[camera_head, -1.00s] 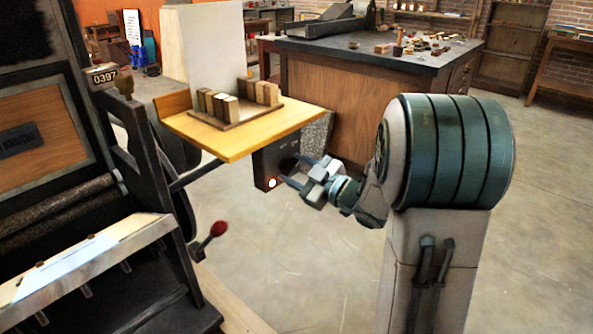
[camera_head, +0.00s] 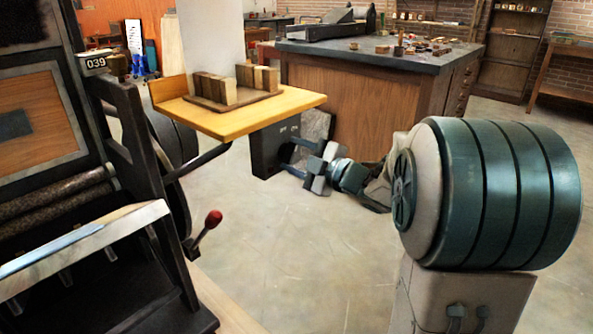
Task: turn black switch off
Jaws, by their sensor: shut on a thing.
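The black switch box (camera_head: 264,153) hangs below the right side of the yellow wooden shelf. Small light marks show on its upper face, and no lit lamp shows on it. My gripper (camera_head: 286,157) reaches in from the right, with its blue-grey fingers up against the box's right side. It is shut on the black switch, though the fingers and the box's edge hide the switch itself. My arm (camera_head: 353,178) stretches leftward and low from the right.
The yellow wooden shelf (camera_head: 225,124), bearing wooden blocks (camera_head: 215,89), overhangs the box. A hand press with a red-knobbed lever (camera_head: 213,219) stands at left. A large wooden cabinet (camera_head: 366,100) stands behind. The floor (camera_head: 310,260) in front is clear.

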